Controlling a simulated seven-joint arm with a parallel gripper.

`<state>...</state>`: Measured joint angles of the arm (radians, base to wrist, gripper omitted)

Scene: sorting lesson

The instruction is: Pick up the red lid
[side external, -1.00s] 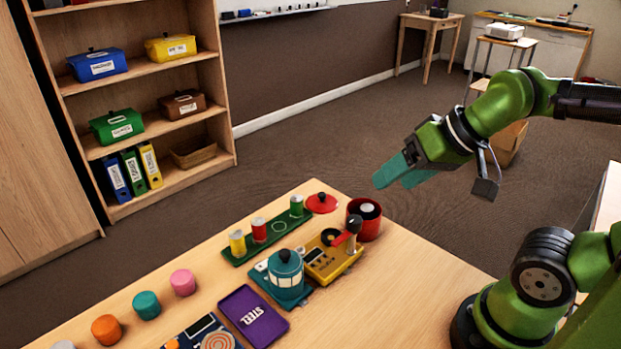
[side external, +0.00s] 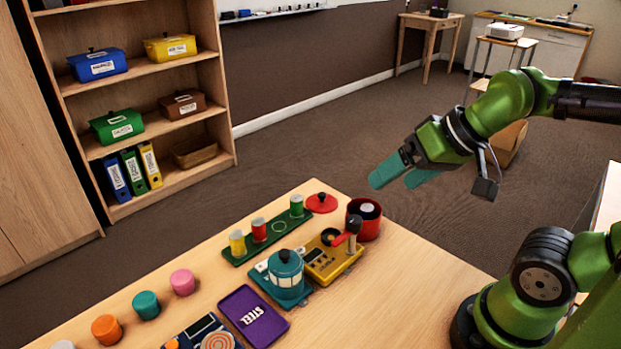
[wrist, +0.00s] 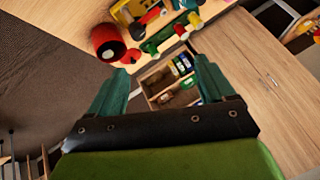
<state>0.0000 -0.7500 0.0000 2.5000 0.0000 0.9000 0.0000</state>
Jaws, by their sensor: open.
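The red lid (side external: 321,203), a flat disc with a small knob on top, lies on the table near its far corner. It sits beside a round red pot (side external: 364,219), whose top is open. In the wrist view the red pot (wrist: 108,42) is at the upper left, and the red lid (wrist: 131,55) shows just right of it. My gripper (side external: 390,176) has teal fingers spread apart with nothing between them. It is in the air, above and to the right of the lid. The fingers (wrist: 166,75) also show apart in the wrist view.
A green tray (side external: 278,226) with yellow, red and green cylinders stands left of the lid. The table's right part is clear.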

